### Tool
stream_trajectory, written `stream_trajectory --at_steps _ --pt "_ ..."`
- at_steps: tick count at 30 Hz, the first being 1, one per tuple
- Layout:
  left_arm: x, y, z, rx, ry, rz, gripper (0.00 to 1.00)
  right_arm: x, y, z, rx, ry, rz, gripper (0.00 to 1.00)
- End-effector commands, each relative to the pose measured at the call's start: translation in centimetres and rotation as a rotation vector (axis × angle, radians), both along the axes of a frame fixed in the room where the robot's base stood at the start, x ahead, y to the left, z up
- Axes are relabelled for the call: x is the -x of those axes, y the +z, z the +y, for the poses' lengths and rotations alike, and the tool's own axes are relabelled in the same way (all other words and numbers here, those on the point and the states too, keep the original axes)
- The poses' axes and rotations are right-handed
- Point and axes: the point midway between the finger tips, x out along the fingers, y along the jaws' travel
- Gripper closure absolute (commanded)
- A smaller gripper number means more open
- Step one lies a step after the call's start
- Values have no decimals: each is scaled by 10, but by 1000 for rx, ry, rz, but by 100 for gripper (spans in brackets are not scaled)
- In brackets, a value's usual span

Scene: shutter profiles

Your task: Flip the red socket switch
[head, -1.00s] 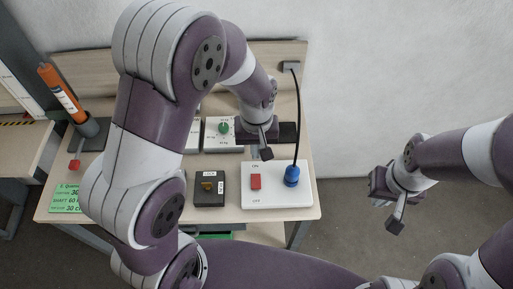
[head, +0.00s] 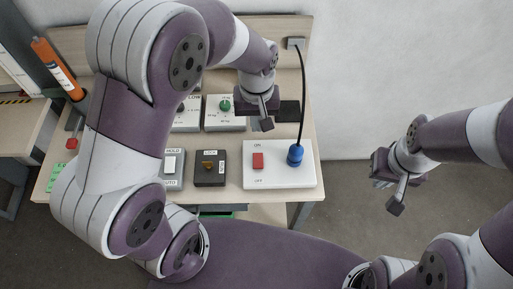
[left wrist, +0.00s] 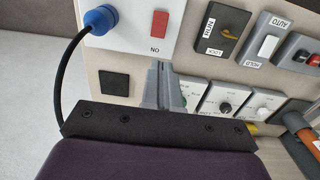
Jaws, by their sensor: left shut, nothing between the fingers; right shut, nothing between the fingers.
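The red socket switch (head: 258,160) sits on a white socket panel (head: 279,180) at the right of the table, between ON and OFF labels. A blue plug (head: 295,155) with a black cable stands in the panel to its right. In the left wrist view the red switch (left wrist: 159,23) is near the top, ahead of my fingers. My left gripper (head: 267,124) is shut and empty, behind the panel and apart from the switch; its closed fingers also show in the left wrist view (left wrist: 163,66). My right gripper (head: 397,207) is shut and empty, off the table to the right.
A LOCK key box (head: 210,180) and a white rocker switch (head: 170,165) stand left of the panel. A box with a green knob (head: 225,106) is behind, close to my left gripper. An orange tube (head: 56,70) stands far left.

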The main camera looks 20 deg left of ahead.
Motion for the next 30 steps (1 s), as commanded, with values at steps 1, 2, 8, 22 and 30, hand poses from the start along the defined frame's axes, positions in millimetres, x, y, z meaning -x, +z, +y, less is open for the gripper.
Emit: stream_trajectory --at_steps 1,2,8,22,30 --pt "0 -1 0 -1 0 1 100 0 0 0 0 0 0 100" --pt "0 -3 0 0 0 2 100 0 1 0 0 0 0 100" --pt "1 -32 0 -1 0 7 100 0 6 0 0 0 0 100" --pt "1 -124 0 -1 0 3 100 0 22 0 0 0 0 100" --pt "-1 -140 0 0 0 -1 100 0 24 0 0 0 0 100"
